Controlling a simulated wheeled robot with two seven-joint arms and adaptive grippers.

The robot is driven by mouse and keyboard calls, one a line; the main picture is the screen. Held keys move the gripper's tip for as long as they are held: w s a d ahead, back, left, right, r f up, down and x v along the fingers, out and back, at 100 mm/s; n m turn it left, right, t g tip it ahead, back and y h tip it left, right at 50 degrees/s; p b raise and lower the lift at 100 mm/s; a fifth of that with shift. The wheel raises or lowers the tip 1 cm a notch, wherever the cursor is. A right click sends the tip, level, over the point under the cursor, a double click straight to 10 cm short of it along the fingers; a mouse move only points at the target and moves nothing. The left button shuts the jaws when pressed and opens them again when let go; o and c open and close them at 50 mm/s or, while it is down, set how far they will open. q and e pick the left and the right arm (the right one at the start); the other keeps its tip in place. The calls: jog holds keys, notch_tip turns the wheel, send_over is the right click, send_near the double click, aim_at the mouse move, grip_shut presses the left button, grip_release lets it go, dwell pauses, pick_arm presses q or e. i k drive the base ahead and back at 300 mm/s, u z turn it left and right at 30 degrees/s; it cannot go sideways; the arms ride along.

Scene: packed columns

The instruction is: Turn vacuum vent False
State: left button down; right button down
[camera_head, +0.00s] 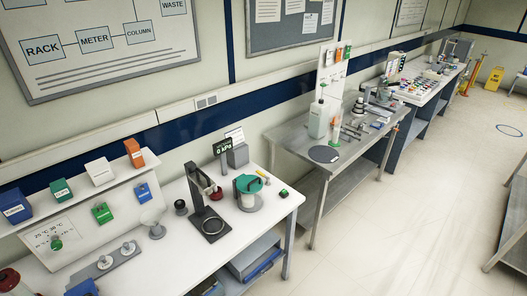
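A vessel with a green lid (249,184) stands near the right end of the white bench. A small dark display (223,147) reading "0 kPa" stands behind it, beside a grey box (238,156). A small yellow part (262,175) and a small dark and green piece (284,193) are to the right of the vessel. I cannot tell which of these small parts is the vacuum vent or how it is set. Neither of my grippers is in view.
A black stand with a ring (209,215) is left of the vessel, with a dark red item (216,194) beside it. Coloured boxes line a shelf (85,205). A steel table (290,132) with bottles and tools stands to the right.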

aim_at(268, 179)
jog(key=u, duration=0.4)
jog(key=k, duration=0.4)
jog(key=z, duration=0.35)
jog(key=i, duration=1.45)
jog(key=u, duration=0.9)
